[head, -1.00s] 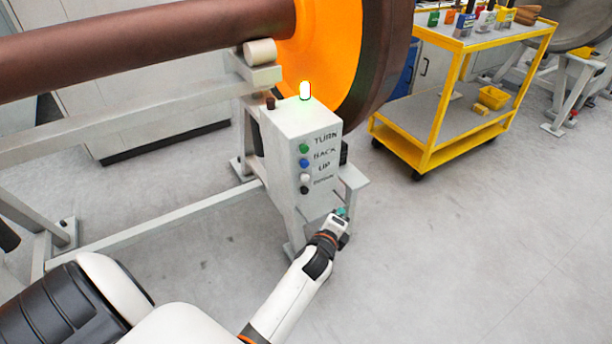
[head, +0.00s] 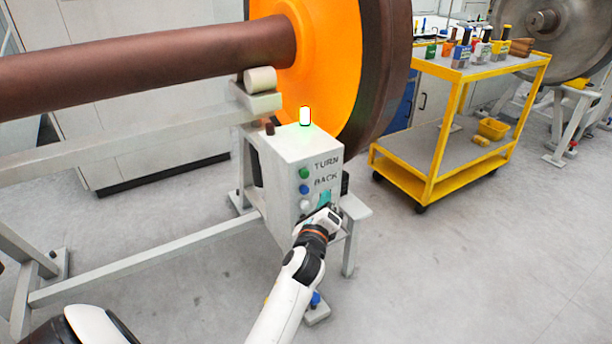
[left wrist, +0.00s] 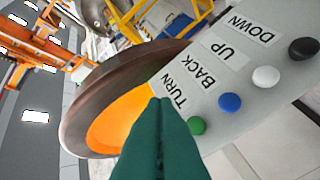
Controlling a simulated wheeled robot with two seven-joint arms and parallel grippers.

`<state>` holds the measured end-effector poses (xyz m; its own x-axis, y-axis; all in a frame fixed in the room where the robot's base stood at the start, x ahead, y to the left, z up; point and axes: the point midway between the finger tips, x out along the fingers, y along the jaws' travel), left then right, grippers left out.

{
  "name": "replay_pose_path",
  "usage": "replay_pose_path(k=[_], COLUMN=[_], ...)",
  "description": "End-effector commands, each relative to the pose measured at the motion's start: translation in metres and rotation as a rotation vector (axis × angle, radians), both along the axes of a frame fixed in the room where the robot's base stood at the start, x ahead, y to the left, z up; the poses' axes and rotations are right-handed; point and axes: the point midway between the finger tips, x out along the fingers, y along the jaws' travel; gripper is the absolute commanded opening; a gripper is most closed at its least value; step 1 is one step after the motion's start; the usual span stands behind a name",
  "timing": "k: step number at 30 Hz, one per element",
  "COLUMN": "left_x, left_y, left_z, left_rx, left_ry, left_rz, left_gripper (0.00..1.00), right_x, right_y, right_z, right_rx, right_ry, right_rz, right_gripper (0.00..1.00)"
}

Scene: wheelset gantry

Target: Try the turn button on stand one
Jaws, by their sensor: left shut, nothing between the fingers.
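The control box (head: 285,150) on the stand has a green button (head: 304,173) beside the label TURN, with a blue button (head: 304,189) beside BACK below it. My left gripper (head: 325,199) is shut and empty, in front of the box's lower right face, lower than the green button. It hides the lower labels. In the left wrist view the shut teal fingers (left wrist: 160,102) point toward the panel's TURN end, and the green button (left wrist: 197,126) shows just right of them. I cannot tell that they touch the panel. My right gripper is not in view.
A lit lamp (head: 305,116) stands on the box. The orange and brown wheel (head: 335,70) and its axle (head: 140,65) rest behind it. White (left wrist: 266,77) and black (left wrist: 303,48) buttons show in the left wrist view. A yellow cart (head: 437,165) stands right, with clear floor between.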

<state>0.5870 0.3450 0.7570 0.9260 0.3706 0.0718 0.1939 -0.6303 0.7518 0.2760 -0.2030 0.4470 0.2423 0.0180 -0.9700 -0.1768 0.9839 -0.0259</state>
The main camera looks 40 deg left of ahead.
Motion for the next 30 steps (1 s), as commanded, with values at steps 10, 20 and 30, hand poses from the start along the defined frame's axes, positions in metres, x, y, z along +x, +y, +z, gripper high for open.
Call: replay_pose_path(k=[10, 20, 30], left_x=[0.019, 0.026, 0.026], left_y=[0.046, 0.063, 0.063], left_z=[0.001, 0.000, 0.000], left_rx=[0.002, 0.000, -0.001], left_ry=[0.000, 0.000, 0.000], left_rz=[0.001, 0.000, 0.000], left_gripper=[0.00, 0.00, 0.00], right_x=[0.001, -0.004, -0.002], right_y=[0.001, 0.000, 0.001], right_z=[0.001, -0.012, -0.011], right_rx=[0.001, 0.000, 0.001], right_ry=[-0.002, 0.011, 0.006], right_rz=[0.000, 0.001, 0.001], right_gripper=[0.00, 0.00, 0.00])
